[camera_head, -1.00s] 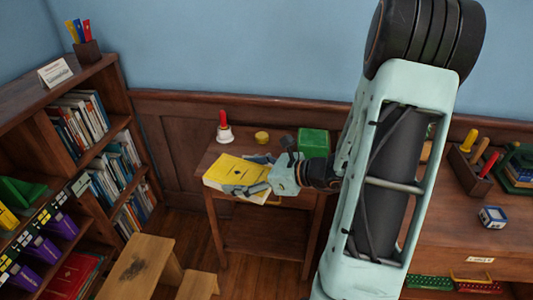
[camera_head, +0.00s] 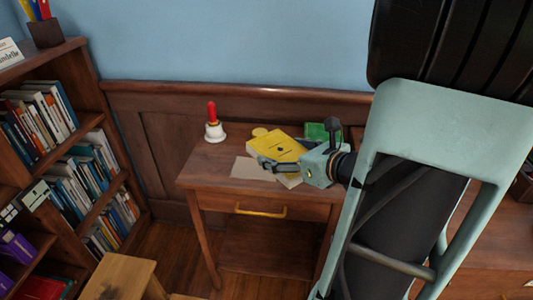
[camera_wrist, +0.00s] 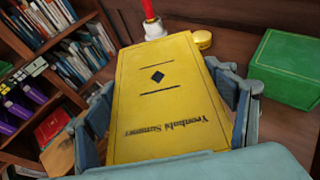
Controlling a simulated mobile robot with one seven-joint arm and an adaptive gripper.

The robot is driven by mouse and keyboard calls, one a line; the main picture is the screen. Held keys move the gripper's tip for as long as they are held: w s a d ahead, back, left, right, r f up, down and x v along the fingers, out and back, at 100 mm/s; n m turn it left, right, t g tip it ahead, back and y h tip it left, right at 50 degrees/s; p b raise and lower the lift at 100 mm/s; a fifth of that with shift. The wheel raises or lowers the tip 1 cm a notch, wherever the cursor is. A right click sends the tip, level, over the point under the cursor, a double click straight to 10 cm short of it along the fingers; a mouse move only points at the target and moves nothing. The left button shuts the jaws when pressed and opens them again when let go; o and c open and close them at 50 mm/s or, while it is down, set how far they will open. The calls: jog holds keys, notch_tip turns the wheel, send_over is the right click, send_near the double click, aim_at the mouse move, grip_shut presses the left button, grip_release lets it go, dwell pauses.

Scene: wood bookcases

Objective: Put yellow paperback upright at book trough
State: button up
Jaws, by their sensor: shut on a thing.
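The yellow paperback (camera_head: 277,146) is over the small wooden table, its cover facing up, in the head view. In the wrist view the yellow paperback (camera_wrist: 162,95) fills the middle, between the two fingers. My gripper (camera_head: 283,166) is shut on it. In the wrist view my gripper (camera_wrist: 168,120) has a finger along each side of the book. Whether the book touches the table top is hard to tell. I cannot make out a book trough for certain in these views.
The small table (camera_head: 215,170) bears a red-handled bell (camera_head: 213,128), a green box (camera_head: 318,131), a yellow round thing (camera_head: 260,132) and a pale sheet (camera_head: 252,170). A bookcase (camera_head: 88,135) stands at left. A wooden stool (camera_head: 122,275) is at the front.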

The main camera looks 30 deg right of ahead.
aim_at(278, 145)
jog(key=w+d+f, duration=0.1)
jog(key=w, duration=0.1)
jog(key=w+f+b, duration=0.1)
jog(key=w, duration=0.1)
jog(key=w+d+f, duration=0.1)
jog(key=w, duration=0.2)
jog(key=shift+w+d+f, duration=0.1)
jog(key=shift+d+f, duration=0.2)
jog(key=w+f, duration=0.1)
jog(key=w+d+f+b, duration=0.1)
jog(key=w+f, duration=0.2)
jog(key=f, duration=0.1)
jog(key=shift+w+d+f+b, duration=0.2)
jog(key=shift+w+d+b, duration=0.1)
jog(key=shift+d+b, duration=0.1)
jog(key=shift+w+f, duration=0.2)
jog(key=shift+f, duration=0.05)
jog(key=shift+f+b, duration=0.55)
jog(key=shift+f, duration=0.95)
jog(key=shift+f, duration=0.2)
jog(key=o, duration=1.1)
jog(key=shift+r, duration=0.1)
